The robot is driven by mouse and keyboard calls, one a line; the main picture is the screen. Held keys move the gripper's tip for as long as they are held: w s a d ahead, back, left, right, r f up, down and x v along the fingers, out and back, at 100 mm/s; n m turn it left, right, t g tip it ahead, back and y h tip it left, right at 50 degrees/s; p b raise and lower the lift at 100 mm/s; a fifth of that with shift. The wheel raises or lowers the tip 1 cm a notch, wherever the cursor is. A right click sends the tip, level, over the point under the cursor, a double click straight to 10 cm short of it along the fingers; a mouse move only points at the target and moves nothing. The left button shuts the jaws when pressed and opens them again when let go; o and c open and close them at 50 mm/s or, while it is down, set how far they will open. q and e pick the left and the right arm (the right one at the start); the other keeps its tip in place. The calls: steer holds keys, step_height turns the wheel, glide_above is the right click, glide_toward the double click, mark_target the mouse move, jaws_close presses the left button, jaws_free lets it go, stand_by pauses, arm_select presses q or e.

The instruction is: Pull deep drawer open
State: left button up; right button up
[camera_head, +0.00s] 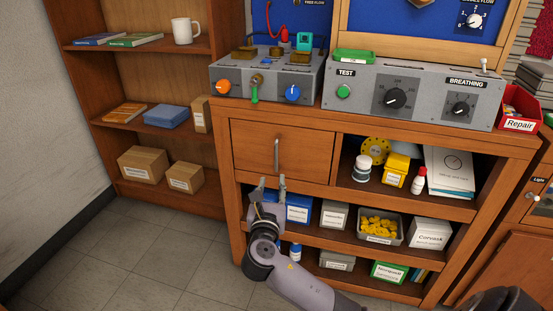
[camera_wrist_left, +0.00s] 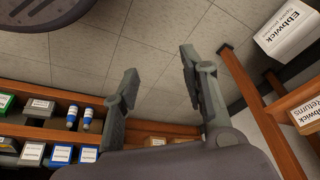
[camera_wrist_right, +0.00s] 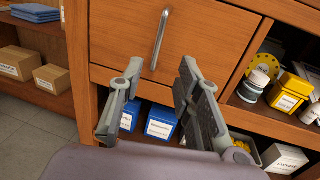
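The deep drawer (camera_head: 305,152) is a wooden front in the upper left of the cabinet. It is shut, flush with the frame. Its upright silver handle (camera_head: 277,155) is in the middle of the front; the handle also shows at the top of the right wrist view (camera_wrist_right: 160,38). My right gripper (camera_head: 271,183) is open and empty just below the handle, its fingers pointing up; in the right wrist view (camera_wrist_right: 160,78) the handle lies beyond the gap between the fingertips, not touched. My left gripper (camera_wrist_left: 158,68) is open and empty over the floor in the left wrist view, outside the head view.
Open shelves with blue boxes (camera_head: 298,209), a bin of yellow parts (camera_head: 379,230) and bottles lie below and right of the drawer. Control boxes (camera_head: 265,78) stand on the cabinet top. A bookshelf (camera_head: 139,75) stands left. The floor (camera_head: 130,255) in front is clear.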

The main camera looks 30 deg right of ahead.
steer(key=b, duration=0.2)
glide_toward(276, 156)
steer(key=x, duration=0.3)
steer(key=b+x, duration=0.1)
steer(key=x, duration=0.6)
arm_select(q)
steer(key=w+d+r+t, duration=0.1)
steer(key=w+t, duration=0.1)
steer(key=w, duration=0.3)
steer(key=w+d+r+t+h, duration=0.1)
steer(key=w+d+t, duration=0.1)
steer(key=w, duration=0.3)
steer(key=shift+t, duration=0.7)
arm_select(e)
steer(key=shift+w+d, duration=0.2)
steer(key=shift+d, duration=0.05)
arm_select(q)
steer(key=shift+r, duration=0.1)
arm_select(e)
steer(key=shift+c, duration=0.4)
jaws_close()
arm_select(q)
steer(key=shift+s, duration=0.1)
